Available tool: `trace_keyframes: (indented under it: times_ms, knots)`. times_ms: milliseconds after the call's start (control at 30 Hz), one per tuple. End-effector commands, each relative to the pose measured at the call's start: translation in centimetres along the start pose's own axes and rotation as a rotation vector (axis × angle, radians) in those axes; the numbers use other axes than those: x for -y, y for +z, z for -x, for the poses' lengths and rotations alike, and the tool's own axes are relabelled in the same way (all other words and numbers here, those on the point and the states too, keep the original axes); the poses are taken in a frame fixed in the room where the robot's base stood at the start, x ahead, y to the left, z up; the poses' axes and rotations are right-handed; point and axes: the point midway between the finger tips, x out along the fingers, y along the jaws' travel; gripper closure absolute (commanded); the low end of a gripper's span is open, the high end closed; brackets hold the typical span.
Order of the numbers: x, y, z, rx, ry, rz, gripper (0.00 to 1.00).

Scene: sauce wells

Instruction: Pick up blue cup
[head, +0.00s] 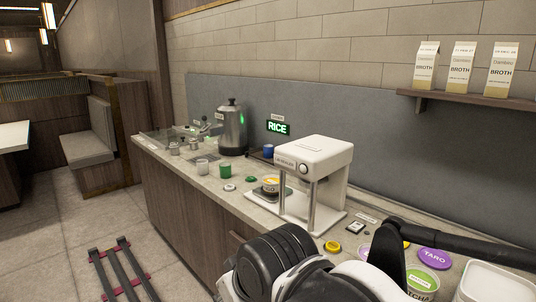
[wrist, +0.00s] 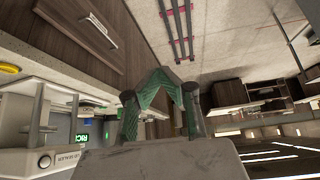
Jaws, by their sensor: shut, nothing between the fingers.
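The blue cup (head: 268,151) is small and stands at the back of the counter in the head view, between the silver urn and the white machine. Its lower part sits at a dark tray or stand. I cannot make it out in the wrist view. My gripper (wrist: 160,76) shows in the wrist view with its green-padded fingers meeting at the tips. It is shut and empty, away from the cup. The fingertips cannot be made out in the head view, where my arm fills the lower right.
A white machine (head: 315,165) with a labelled tub (head: 271,185) under it stands right of the cup. The silver urn (head: 232,130), a green cup (head: 226,168) and a whitish cup (head: 202,168) are to the left. Coloured lids, including purple (head: 434,260), lie at the right.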

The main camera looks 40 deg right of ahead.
Motion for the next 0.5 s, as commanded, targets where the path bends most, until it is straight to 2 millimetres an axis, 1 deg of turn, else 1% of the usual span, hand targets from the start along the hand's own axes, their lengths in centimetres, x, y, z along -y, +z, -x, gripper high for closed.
trace_keyframes:
  times_ms: [133,167,500]
  knots:
    - [0.0,0.0,0.0,0.0,0.0,0.0,1.0]
    - [0.0,0.0,0.0,0.0,0.0,0.0,0.97]
    - [0.0,0.0,0.0,0.0,0.0,0.0,0.52]
